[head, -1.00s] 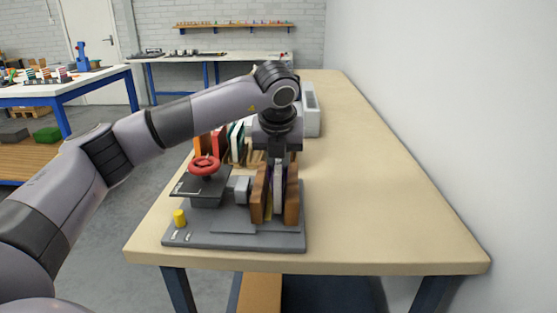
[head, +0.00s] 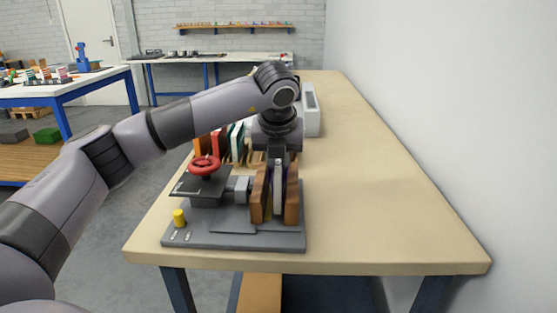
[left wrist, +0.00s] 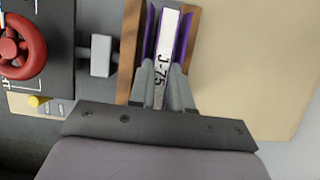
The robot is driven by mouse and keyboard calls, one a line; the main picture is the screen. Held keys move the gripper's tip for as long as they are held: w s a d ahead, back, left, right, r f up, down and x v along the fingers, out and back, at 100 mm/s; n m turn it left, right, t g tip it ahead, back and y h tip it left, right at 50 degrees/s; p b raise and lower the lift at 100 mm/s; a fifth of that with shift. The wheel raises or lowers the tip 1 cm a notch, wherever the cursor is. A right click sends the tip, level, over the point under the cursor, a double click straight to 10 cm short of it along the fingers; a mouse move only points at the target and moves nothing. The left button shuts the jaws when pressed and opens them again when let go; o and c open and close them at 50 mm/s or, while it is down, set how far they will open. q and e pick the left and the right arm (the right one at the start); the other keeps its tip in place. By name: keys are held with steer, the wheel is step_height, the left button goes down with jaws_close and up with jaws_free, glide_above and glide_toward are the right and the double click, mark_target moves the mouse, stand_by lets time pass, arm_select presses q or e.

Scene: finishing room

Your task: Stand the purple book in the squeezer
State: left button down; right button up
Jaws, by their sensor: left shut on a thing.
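The purple book (left wrist: 161,50) shows purple covers, with a white strip marked "J-75" between them, in the left wrist view. My left gripper (left wrist: 162,92) is shut on its near end. The book stands upright between the two brown wooden boards of the squeezer (head: 233,239). In the head view a narrow part of the book (head: 284,192) shows between the boards, below my left gripper (head: 279,160). Its lower edge is hidden, so I cannot tell whether it touches the base. My right gripper is out of view.
The squeezer's red handwheel (head: 205,165) and a yellow knob (head: 179,217) are left of the boards. Several books (head: 216,143) stand behind the squeezer, partly hidden by my arm. The tabletop (head: 370,200) to the right is clear up to the white wall.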

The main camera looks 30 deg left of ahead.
arm_select(q)
steer(key=shift+f+b, duration=0.3)
steer(key=shift+f, duration=0.05)
steer(key=c, duration=1.3)
jaws_free()
steer(key=shift+c, duration=0.2)
steer(key=shift+p+v, duration=1.15)
steer(key=shift+v, duration=1.1)
steer(key=p+v, duration=0.3)
steer(key=v, duration=0.3)
steer(key=shift+r, duration=0.3)
steer(key=shift+s+d, duration=0.1)
